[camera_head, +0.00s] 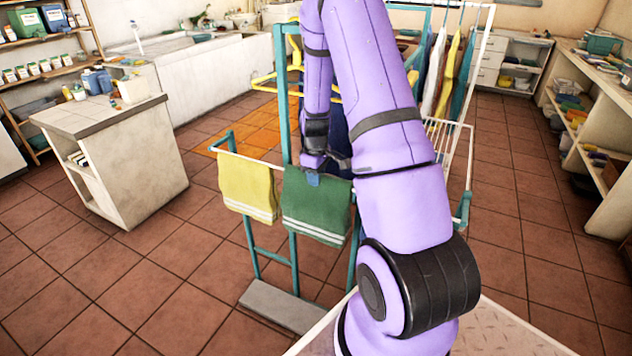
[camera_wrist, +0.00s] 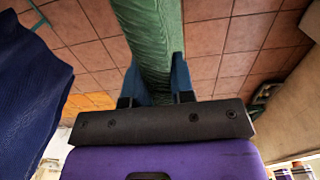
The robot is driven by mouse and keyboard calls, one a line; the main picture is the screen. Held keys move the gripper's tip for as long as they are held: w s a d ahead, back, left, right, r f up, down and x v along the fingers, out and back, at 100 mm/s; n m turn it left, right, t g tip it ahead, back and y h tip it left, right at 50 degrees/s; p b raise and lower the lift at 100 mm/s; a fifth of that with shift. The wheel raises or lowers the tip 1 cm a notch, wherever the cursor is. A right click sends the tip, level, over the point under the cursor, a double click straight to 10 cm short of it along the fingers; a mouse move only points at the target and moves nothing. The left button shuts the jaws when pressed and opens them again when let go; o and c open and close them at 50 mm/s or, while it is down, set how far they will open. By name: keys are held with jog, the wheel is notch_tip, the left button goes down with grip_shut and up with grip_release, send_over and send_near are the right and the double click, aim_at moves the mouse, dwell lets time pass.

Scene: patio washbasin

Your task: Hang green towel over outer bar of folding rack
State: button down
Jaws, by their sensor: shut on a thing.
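The green towel (camera_head: 318,206) with white stripes near its lower edge hangs at the front bar of the teal folding rack (camera_head: 293,262). My gripper (camera_head: 313,180) is at the towel's top edge, shut on it. In the wrist view the towel (camera_wrist: 152,40) runs up between the two blue fingers of my gripper (camera_wrist: 155,85). A yellow towel (camera_head: 247,188) hangs on the same white outer bar (camera_head: 229,153), just left of the green one. My arm hides the right part of the bar and rack, and I cannot tell how much of the towel's back lies over the bar.
Clothes (camera_head: 448,75) hang behind the rack, and dark blue cloth (camera_wrist: 30,85) is close on the left in the wrist view. Shelves (camera_head: 600,130) line the right wall. Tiled floor (camera_head: 150,290) is clear at front left.

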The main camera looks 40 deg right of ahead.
notch_tip(320, 180, up, 27)
dwell(1.7)
jog(key=s+a, duration=0.2)
jog(key=a, duration=0.6)
jog(key=s+a, duration=0.3)
jog(key=a, duration=0.5)
jog(key=shift+s+r, duration=0.35)
jog(key=shift+r, duration=0.1)
dwell(0.5)
